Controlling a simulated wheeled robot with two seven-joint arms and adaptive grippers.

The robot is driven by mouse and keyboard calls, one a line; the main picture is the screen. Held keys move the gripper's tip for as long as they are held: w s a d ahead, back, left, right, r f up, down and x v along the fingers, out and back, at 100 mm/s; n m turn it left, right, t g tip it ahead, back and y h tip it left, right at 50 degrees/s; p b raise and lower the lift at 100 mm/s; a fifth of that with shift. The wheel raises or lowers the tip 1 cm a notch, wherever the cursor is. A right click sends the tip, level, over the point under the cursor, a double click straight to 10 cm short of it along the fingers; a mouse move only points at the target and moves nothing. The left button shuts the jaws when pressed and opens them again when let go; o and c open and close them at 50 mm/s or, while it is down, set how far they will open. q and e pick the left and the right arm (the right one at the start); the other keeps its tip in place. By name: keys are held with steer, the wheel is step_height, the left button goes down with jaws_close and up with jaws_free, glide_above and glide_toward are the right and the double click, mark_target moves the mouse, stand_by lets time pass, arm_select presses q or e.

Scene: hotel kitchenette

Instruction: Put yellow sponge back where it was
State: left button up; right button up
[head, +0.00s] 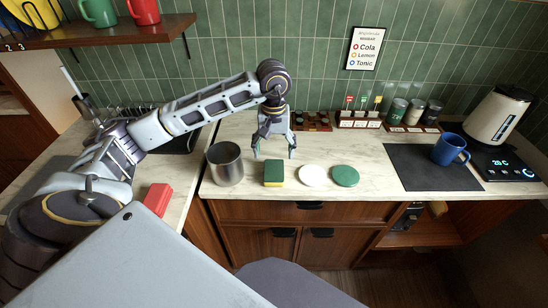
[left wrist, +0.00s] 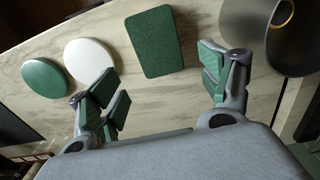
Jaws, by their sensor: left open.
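The yellow sponge (head: 273,181) has a green top layer and lies on the marble counter between a metal pot (head: 225,165) and a white disc (head: 313,176). In the left wrist view its green top (left wrist: 155,42) faces me, and the yellow part is hidden. My left gripper (head: 274,154) points down over the counter, a little behind the sponge, with its fingers spread and nothing between them. In the left wrist view the sponge lies beyond the open fingers (left wrist: 165,93). My right gripper is in neither view.
A green disc (head: 345,176) lies right of the white one. A red block (head: 157,199) lies on the left counter. A dark mat (head: 420,172) with a blue mug (head: 449,149) is at the right. Small jars (head: 396,111) and bottle racks line the wall.

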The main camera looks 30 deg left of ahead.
mark_target(274, 166)
arm_select(q)
steer(key=shift+r, duration=2.25)
steer(key=shift+f, duration=0.1)
